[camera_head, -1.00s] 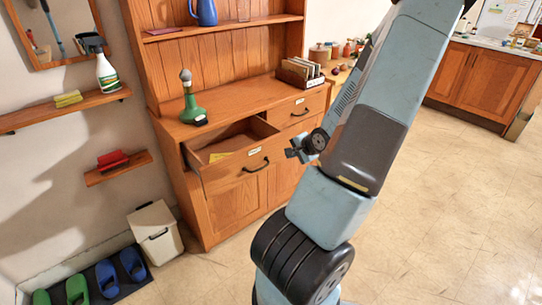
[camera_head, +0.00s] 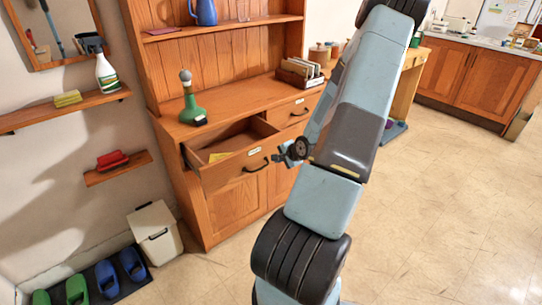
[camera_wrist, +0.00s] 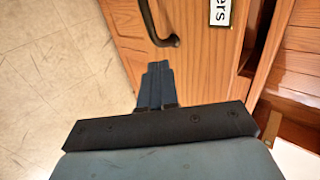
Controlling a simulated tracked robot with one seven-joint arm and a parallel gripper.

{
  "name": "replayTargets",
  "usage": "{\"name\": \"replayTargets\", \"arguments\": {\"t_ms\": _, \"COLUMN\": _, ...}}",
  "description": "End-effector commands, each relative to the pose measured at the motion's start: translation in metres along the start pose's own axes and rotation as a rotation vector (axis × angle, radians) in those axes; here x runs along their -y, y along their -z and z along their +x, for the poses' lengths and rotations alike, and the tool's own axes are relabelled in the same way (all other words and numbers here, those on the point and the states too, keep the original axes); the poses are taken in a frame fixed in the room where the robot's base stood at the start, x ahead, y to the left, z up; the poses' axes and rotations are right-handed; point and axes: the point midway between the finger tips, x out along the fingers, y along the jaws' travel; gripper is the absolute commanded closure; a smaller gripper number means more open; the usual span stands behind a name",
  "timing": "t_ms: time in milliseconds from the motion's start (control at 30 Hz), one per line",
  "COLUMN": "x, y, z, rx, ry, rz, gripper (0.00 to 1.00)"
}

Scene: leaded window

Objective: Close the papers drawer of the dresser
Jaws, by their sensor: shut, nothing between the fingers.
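The papers drawer (camera_head: 232,167) of the wooden dresser (camera_head: 233,212) stands pulled out, with a yellow item (camera_head: 219,156) inside. Its front carries a dark curved handle (camera_head: 257,165) and a small label. In the wrist view the drawer front (camera_wrist: 197,48) shows at the top, with the handle (camera_wrist: 152,25) and a label ending in "ers" (camera_wrist: 221,12). My gripper (camera_wrist: 155,68) is shut and empty, its fingertips pointing at the drawer front just below the handle in the picture. I cannot tell whether they touch it. In the head view my gripper (camera_head: 281,157) is small, right of the handle.
A second drawer (camera_head: 295,110) to the right looks shut. A green lamp-like object (camera_head: 192,108) and a card box (camera_head: 300,72) stand on the dresser top. A white bin (camera_head: 156,232) stands on the floor at left. Floor at right is clear.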

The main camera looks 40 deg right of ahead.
Motion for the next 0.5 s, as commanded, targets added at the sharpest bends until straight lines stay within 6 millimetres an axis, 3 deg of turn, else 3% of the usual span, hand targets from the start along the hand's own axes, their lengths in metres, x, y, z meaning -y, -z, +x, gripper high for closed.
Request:
{"name": "replayTargets", "arguments": {"t_ms": 200, "x": 0.015, "y": -0.001, "z": 0.024, "rx": 0.002, "ry": 0.001, "rz": -0.004, "gripper": 1.00}}
{"name": "replayTargets", "arguments": {"t_ms": 500, "x": 0.027, "y": -0.001, "z": 0.037, "rx": 0.001, "ry": 0.000, "rz": -0.001, "gripper": 1.00}}
